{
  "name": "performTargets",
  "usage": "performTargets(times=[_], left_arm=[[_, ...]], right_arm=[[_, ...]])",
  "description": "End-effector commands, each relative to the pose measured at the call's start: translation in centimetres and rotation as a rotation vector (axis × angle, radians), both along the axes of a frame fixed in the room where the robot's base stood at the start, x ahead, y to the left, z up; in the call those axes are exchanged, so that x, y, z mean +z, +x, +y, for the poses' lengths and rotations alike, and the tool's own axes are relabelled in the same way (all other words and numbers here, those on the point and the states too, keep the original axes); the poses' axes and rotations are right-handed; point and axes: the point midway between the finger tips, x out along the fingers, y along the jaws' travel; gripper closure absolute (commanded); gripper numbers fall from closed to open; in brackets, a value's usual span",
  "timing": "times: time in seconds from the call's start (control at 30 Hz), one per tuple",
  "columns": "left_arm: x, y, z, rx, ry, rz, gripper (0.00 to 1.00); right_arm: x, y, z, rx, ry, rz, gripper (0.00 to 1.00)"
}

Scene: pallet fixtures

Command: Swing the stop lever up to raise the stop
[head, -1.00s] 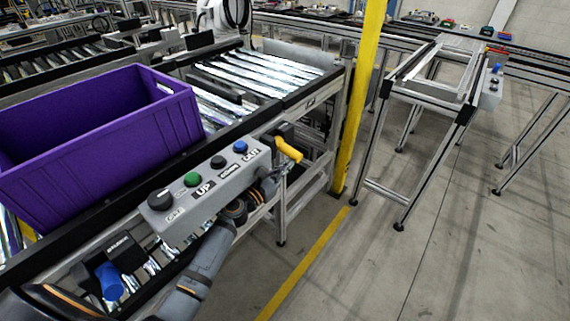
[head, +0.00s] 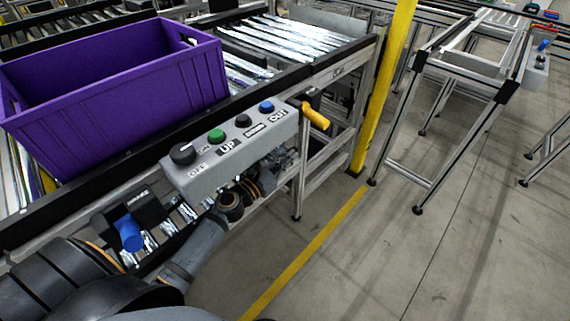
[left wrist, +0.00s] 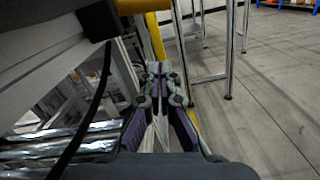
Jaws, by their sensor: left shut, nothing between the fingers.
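A lever with a yellow handle (head: 315,115) sits on a black bracket at the right end of the grey control box (head: 215,168). The handle slopes down to the right. My left gripper (head: 285,157) is below the box and the lever, partly hidden by the box. In the left wrist view, the gripper (left wrist: 158,70) is shut and empty, and the yellow handle (left wrist: 143,5) shows at the top edge, above the fingers. They look apart. A second lever with a blue handle (head: 130,232) is on a bracket at the lower left. My right gripper is not in view.
A purple crate (head: 130,100) stands on the roller conveyor behind the box. The box carries a black knob and several buttons. A yellow post (head: 385,85) rises right of the lever. Floor (head: 350,270) in front is open.

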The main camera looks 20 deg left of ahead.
Motion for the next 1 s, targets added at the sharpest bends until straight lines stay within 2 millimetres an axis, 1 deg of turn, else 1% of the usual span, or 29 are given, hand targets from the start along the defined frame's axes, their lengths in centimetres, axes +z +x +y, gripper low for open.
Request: performTargets(times=[0.03,0.1,0.2,0.67,0.73,0.77,0.83,0.87,0.9,0.97,1.0], left_arm=[[-0.4,-0.6,0.2,-0.001,0.002,0.0,1.0],[-0.3,-1.1,0.4,-0.001,0.003,0.002,1.0],[-0.1,-1.4,0.5,-0.001,0.0,0.0,1.0],[-0.1,-1.4,0.5,-0.001,0.0,0.001,1.0],[-0.7,-1.5,0.5,0.001,0.026,0.004,1.0],[-1.3,-1.5,0.6,0.002,0.057,0.006,1.0],[-4.0,-1.7,0.7,0.003,0.187,0.02,1.0],[-5.8,-2.0,0.8,0.0,0.273,0.03,1.0],[-8.7,-2.5,1.0,-0.014,0.415,0.046,1.0],[-13.8,-3.7,1.3,-0.059,0.66,0.076,1.0],[-17.2,-4.9,1.5,-0.107,0.827,0.097,1.0]], right_arm=[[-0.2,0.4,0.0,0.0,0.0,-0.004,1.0],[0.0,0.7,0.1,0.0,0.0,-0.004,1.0],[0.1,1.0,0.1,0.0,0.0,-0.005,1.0],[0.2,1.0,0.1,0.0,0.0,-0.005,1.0],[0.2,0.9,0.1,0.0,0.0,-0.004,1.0],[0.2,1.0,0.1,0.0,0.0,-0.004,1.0],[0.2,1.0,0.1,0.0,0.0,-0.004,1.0],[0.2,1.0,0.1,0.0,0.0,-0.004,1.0],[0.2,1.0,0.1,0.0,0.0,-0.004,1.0],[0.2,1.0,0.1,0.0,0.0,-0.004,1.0],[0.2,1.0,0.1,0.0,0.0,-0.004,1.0]])
